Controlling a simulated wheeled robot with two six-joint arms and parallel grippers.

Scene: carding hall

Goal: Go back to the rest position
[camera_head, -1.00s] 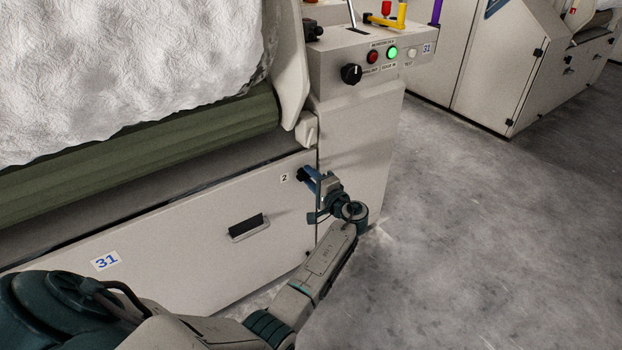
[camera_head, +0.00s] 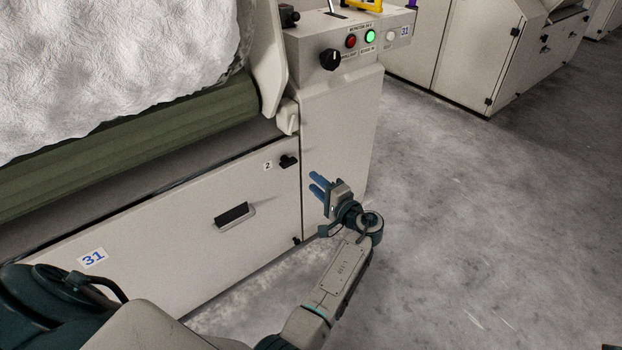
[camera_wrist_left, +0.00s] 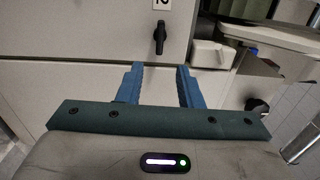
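My left gripper (camera_head: 318,186) is in front of the carding machine's lower panel, apart from it, with its two blue fingers spread and nothing between them. In the left wrist view the fingers (camera_wrist_left: 160,85) also show open and empty. Ahead of them is a black latch knob (camera_wrist_left: 159,38) below the number 2 label. The same latch (camera_head: 288,161) shows in the head view at the panel's upper right corner, clear of the fingers. My right gripper is not in view.
The machine's panel (camera_head: 160,215) has a black recessed handle (camera_head: 233,215) and a 31 label. Above are a green roller (camera_head: 130,140) and white fibre (camera_head: 110,65). A control box (camera_head: 345,50) has a lit green button. Grey floor (camera_head: 480,230) is free on the right.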

